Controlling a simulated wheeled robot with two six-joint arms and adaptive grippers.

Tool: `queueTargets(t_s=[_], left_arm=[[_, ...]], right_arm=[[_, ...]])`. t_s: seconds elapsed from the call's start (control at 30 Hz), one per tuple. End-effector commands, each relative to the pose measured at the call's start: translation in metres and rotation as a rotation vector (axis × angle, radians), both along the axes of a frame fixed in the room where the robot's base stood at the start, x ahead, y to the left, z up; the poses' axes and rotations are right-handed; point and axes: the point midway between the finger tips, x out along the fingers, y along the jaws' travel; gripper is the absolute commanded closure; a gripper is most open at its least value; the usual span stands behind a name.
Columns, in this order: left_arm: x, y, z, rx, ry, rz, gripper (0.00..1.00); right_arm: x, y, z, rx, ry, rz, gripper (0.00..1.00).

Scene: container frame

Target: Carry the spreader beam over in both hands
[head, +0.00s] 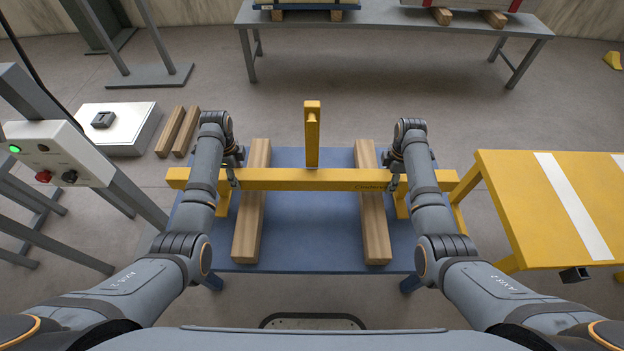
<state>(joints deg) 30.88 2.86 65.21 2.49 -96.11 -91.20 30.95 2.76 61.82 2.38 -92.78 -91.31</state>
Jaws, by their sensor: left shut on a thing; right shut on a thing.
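The yellow spreader beam (300,179) lies across the view from left to right, with an upright yellow post (312,135) at its middle. It is over two wooden blocks on a blue table; I cannot tell whether it touches them. My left gripper (233,180) is shut on the beam left of the post. My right gripper (394,181) is shut on the beam right of the post. The fingertips are small and partly hidden by my wrists.
The blue table (312,235) carries the left wooden block (250,215) and right wooden block (373,220). A yellow table (520,200) with white stripes stands at right. A control box (55,150) on a grey frame is at left. A grey bench (390,18) stands behind, with clear floor before it.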

Motion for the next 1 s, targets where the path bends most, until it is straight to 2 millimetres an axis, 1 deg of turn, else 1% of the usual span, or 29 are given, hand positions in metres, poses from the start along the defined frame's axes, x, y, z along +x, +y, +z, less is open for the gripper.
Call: queueTargets(t_s=[0.03,0.2,1.0], left_arm=[[0.003,0.000,0.016,0.001,-0.009,0.000,1.00],[0.003,0.000,0.027,0.001,-0.008,0.000,1.00],[0.003,0.001,0.026,0.001,-0.008,0.000,1.00]], right_arm=[[0.003,0.000,0.016,-0.001,-0.008,0.000,1.00],[0.003,-0.001,0.027,-0.001,-0.008,0.000,1.00],[0.003,-0.001,0.026,-0.002,-0.008,0.000,1.00]])
